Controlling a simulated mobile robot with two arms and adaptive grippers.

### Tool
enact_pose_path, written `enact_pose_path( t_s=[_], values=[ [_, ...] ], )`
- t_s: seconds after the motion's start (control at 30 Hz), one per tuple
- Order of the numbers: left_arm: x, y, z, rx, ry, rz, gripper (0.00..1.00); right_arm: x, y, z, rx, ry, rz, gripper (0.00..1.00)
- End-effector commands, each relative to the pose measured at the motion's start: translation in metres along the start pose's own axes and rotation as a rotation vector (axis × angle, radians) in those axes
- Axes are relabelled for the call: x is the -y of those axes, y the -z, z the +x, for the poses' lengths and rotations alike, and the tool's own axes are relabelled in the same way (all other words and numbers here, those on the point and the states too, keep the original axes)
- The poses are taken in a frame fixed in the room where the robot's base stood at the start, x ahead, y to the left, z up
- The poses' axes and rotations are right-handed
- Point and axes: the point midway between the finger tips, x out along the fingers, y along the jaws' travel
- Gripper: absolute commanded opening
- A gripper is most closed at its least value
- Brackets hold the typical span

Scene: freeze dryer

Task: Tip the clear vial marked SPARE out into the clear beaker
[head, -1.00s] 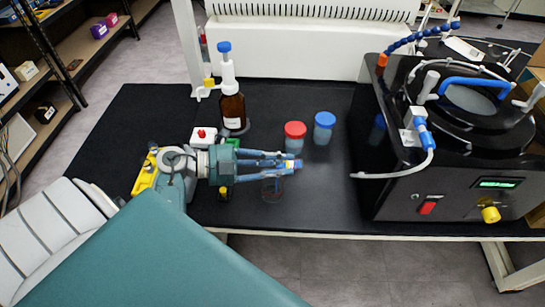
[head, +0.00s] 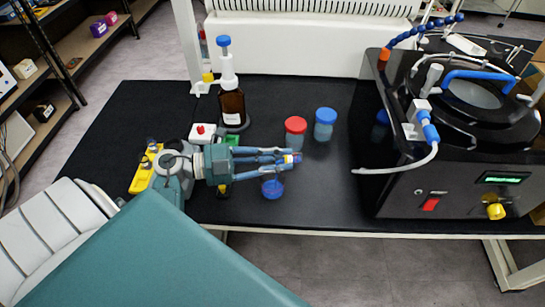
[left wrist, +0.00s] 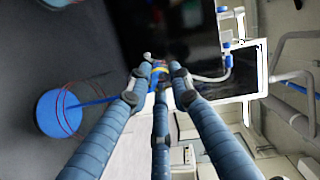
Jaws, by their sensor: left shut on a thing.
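My left gripper (head: 290,158) is shut on a small vial (head: 295,157), held sideways above the table. The vial also shows between the fingertips in the left wrist view (left wrist: 158,71); the fingers hide most of it and I cannot read its label. The clear beaker (head: 272,188) stands on the black table just in front of and below the gripper, with blue liquid in it. In the left wrist view a blue stream runs from the vial to the beaker (left wrist: 60,113), which has a thin red rim line. My right gripper is in neither view.
A red-capped jar (head: 295,132) and a blue-capped jar (head: 325,124) stand behind the gripper. A brown bottle (head: 232,105) stands behind left, a yellow rack (head: 140,178) at left. The freeze dryer (head: 455,190) with its hose (head: 395,168) fills the right side.

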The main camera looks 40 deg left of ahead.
Motion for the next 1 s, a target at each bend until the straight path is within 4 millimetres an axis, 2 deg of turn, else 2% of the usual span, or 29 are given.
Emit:
enact_pose_path(
  t_s=[1.0],
  values=[
    [0.004,0.001,-0.002,-0.028,0.108,0.0,0.01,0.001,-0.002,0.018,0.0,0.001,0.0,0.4]
  ],
)
